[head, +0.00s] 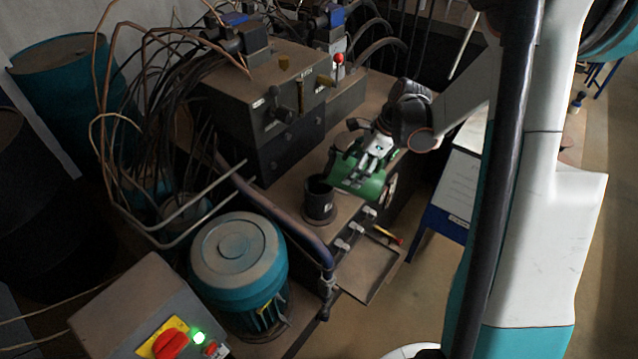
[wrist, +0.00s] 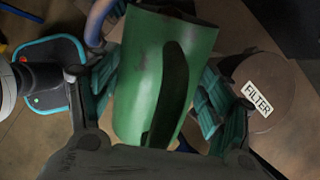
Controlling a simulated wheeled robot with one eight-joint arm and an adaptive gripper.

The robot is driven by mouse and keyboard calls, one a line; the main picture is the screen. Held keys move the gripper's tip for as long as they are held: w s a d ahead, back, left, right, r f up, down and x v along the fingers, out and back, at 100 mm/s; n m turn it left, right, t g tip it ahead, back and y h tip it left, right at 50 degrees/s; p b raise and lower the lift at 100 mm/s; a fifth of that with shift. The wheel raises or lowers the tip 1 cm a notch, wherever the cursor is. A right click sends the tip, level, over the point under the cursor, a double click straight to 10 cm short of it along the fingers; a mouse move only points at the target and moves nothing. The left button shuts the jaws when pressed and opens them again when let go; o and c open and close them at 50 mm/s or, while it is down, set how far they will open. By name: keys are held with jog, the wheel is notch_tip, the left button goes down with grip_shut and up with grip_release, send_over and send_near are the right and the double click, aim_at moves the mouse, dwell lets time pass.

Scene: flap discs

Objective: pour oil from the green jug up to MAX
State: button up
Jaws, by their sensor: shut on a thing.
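The green jug (head: 362,186) is held tilted, its mouth end low and to the left, close above the dark filler neck (head: 319,205) on the tank top. I cannot tell whether oil is flowing. My gripper (head: 373,160) is shut on the jug. In the wrist view the jug (wrist: 140,70) fills the middle, with my gripper's fingers (wrist: 155,95) on both sides of it. A round gauge (head: 391,187) shows partly on the tank's side, behind the jug. Its level and any MAX mark are too small to read.
A teal motor (head: 240,262) and a bent pipe rail stand left of the filler. A dark valve block (head: 265,95) with levers and hoses stands behind it. A shallow tray (head: 370,268) juts out in front. A canister labelled FILTER (wrist: 262,85) is right of the jug in the wrist view.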

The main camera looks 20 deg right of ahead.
jog(key=shift+w+a+r+g+h+p, duration=0.2)
jog(key=shift+a+r+g+h+p, duration=0.15)
jog(key=shift+r+h+p, duration=0.45)
dwell(2.2)
jog(key=f+b, duration=0.1)
jog(key=d+f+y+b, duration=0.1)
jog(key=f+t+y+b, duration=0.1)
jog(key=shift+s+d+b, duration=0.25)
jog(key=shift+s+b, duration=0.05)
jog(key=shift+b, duration=0.05)
jog(key=shift+d+r+t+y+b, duration=0.1)
jog(key=shift+d+t+y+b, duration=0.15)
jog(key=shift+y+b, duration=0.35)
jog(key=shift+s+a+r+y, duration=0.1)
jog(key=shift+r+y, duration=0.15)
jog(key=shift+y, duration=0.05)
jog(key=shift+a+r+p, duration=0.15)
jog(key=shift+r+p, duration=0.05)
jog(key=shift+p, duration=0.1)
jog(key=shift+f, duration=0.15)
jog(key=shift+d+f+t+y+b, duration=0.3)
jog(key=shift+f+y+b, duration=0.25)
jog(key=shift+b, duration=0.7)
